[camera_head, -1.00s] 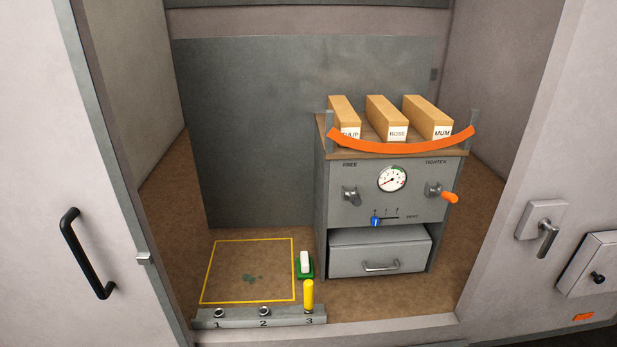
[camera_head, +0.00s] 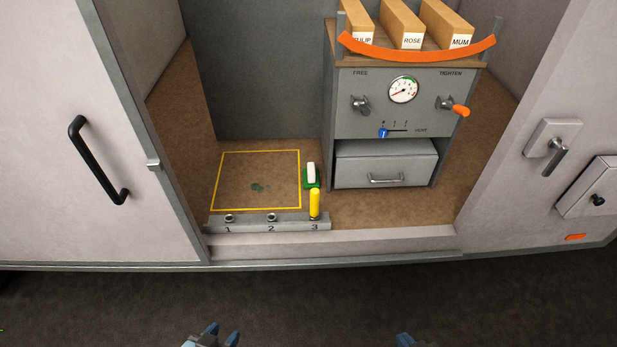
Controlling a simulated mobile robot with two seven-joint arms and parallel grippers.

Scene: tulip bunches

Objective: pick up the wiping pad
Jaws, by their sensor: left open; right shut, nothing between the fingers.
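The wiping pad (camera_head: 311,174), green below with a white block on top, sits on the brown cabinet floor. My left gripper (camera_head: 224,333) is open and empty at the bottom edge of the view, far in front of the cabinet. My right gripper (camera_head: 404,339) is shut and empty, mostly cut off by the bottom edge. Both are well apart from the pad.
A grey numbered rail (camera_head: 250,223) and the cabinet's front sill (camera_head: 380,245) lie before the pad. A grey box with a gauge, levers and a drawer (camera_head: 386,164) stands close on its right. A door with a black handle (camera_head: 98,160) is at left.

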